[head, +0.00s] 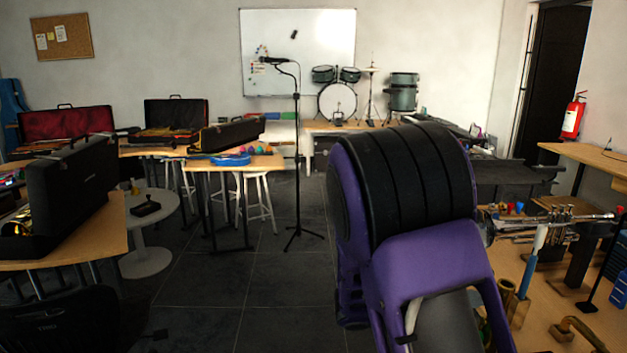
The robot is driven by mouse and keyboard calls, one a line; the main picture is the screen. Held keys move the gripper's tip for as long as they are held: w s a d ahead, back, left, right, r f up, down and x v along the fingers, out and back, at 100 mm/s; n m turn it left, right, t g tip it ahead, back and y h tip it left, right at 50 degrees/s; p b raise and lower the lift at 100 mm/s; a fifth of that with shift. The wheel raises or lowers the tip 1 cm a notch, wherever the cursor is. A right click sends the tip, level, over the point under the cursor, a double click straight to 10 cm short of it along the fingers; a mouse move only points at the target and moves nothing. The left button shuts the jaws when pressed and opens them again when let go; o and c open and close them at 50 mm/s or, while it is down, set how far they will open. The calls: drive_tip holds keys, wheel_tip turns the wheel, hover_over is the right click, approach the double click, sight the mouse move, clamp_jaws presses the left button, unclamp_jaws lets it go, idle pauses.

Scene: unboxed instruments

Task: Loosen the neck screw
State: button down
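My arm fills the middle right of the head view, and my gripper is not in view. I cannot make out a neck screw. Another brass piece (507,297) stands partly behind my arm. A brass instrument (18,222) shows in the open black case (72,190) at the left, mostly hidden by the case.
A microphone stand (297,165) and a round white table (150,208) stand left of my arm. The dark floor (250,280) between is clear.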

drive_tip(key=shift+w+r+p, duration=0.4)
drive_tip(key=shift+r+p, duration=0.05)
drive_tip(key=shift+p, duration=0.15)
idle(0.7)
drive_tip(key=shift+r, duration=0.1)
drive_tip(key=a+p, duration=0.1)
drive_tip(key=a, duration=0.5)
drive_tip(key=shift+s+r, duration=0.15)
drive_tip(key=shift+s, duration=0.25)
